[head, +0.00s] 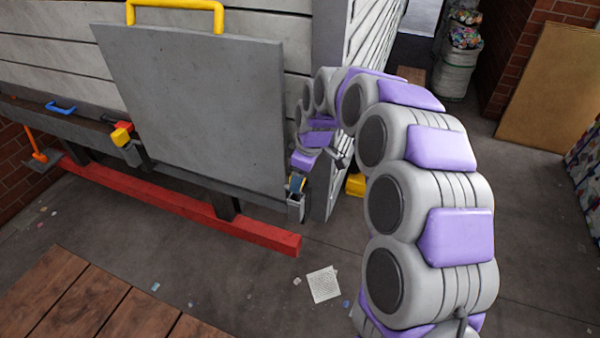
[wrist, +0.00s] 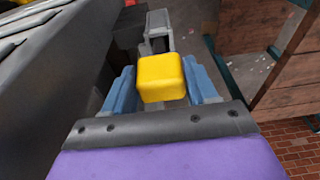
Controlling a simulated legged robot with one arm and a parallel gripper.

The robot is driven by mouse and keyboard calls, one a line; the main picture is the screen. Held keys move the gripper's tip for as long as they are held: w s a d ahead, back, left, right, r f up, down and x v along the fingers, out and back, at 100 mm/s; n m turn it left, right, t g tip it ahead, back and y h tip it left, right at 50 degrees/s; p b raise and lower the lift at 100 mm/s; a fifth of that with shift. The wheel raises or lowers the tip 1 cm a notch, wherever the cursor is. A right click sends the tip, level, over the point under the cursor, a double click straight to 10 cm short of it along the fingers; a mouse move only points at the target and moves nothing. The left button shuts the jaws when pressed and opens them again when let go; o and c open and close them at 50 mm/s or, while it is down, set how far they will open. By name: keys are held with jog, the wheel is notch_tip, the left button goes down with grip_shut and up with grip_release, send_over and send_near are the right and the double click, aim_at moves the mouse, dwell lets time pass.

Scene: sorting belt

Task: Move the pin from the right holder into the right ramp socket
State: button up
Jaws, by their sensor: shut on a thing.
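My gripper (head: 297,184) is at the lower right corner of the large grey ramp panel (head: 200,110), just above the grey right holder (head: 296,210). In the wrist view its blue fingers (wrist: 163,88) are shut on the yellow head of the pin (wrist: 161,76). The right holder (wrist: 158,28) shows just beyond the pin head, with a dark opening. The pin's lower part is hidden, so I cannot tell whether it is still inside the holder. I cannot make out the right ramp socket for sure.
Another yellow-headed pin (head: 121,137) stands in a grey left holder (head: 133,155). A yellow handle (head: 175,4) tops the panel. A red beam (head: 190,208) runs low below it. A yellow block (head: 355,185) shows beside my arm. The floor in front is mostly clear, with scraps of paper (head: 323,284).

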jog(key=shift+f, duration=1.55)
jog(key=o, duration=1.3)
jog(key=shift+o, duration=0.2)
jog(key=s+d+r+p, duration=0.1)
jog(key=d+r+p, duration=0.1)
jog(key=r, duration=1.5)
jog(key=shift+d, duration=0.55)
jog(key=s+d+f+m+g, duration=0.1)
jog(key=s+d+m, duration=0.3)
jog(key=s, duration=0.8)
jog(key=s+d+f+m+h, duration=0.1)
jog(key=s+d+f+m, duration=0.2)
jog(key=s, duration=1)
jog(key=s+d+f+m+g+h, duration=0.1)
jog(key=s+d+f+m, duration=0.2)
jog(key=s, duration=1)
jog(key=d+m, duration=0.2)
jog(key=m, duration=0.2)
jog(key=shift+s+g, duration=0.25)
jog(key=shift+g, duration=0.05)
